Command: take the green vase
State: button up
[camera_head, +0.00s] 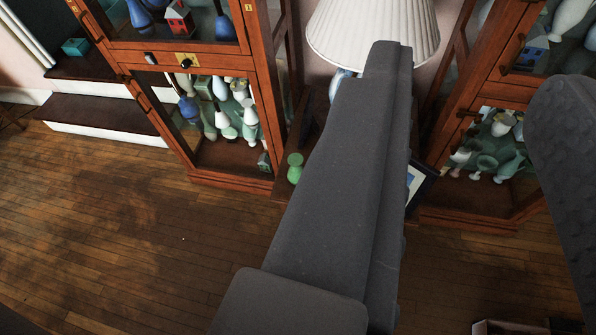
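A small bright green vase (295,169) stands upright beside the lower right corner of the left cabinet, just left of my gripper's left finger in the picture. Its base is close to that finger's edge, but the vase looks well beyond it. My gripper (468,72) is open, its two dark grey fingers wide apart with nothing held between them. Paler green vases (249,118) stand behind the glass of the left cabinet, and more pale green ones (487,163) are in the right cabinet. The left finger hides part of the space between the cabinets.
The left wooden cabinet (230,180) and right wooden cabinet (470,215) flank a lamp with a white pleated shade (340,35). A dark picture frame (418,183) leans behind the left finger. Dark steps (95,112) are at left.

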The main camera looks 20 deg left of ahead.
aim_at(296, 160)
jog(key=z, duration=1.25)
jog(key=i, duration=1.45)
jog(key=u, duration=3.2)
jog(key=i, duration=0.5)
